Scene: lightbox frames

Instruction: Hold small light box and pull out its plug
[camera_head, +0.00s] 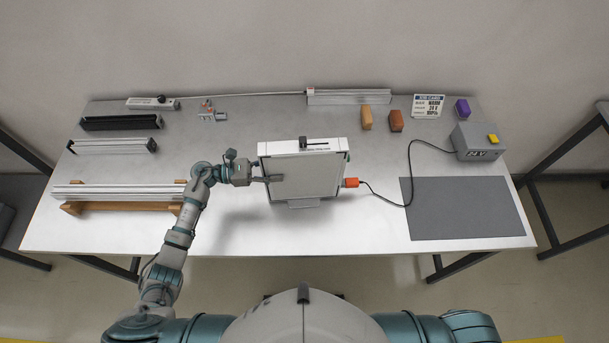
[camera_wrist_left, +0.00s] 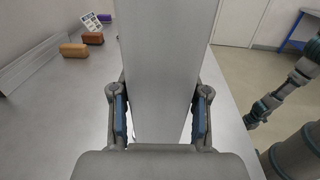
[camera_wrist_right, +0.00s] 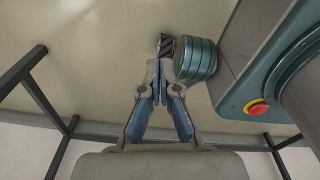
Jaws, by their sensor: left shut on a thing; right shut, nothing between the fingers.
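The small light box (camera_head: 308,172) stands tilted back on the table, with a white top edge and a grey face. The orange plug (camera_head: 351,182) sits at its right side, and a black cable runs from it to the right. My left gripper (camera_head: 266,179) is shut on the box's left edge. In the left wrist view the light box (camera_wrist_left: 165,70) rises between the two blue-padded fingers (camera_wrist_left: 160,122). My right gripper (camera_wrist_right: 163,92) shows only in the right wrist view, shut and empty, away from the table.
The cable leads to a grey 24 V supply box (camera_head: 478,142) with a yellow button. A dark grey mat (camera_head: 466,208) lies bare at the right front. Profiles (camera_head: 121,122) lie along the left of the table (camera_head: 230,230).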

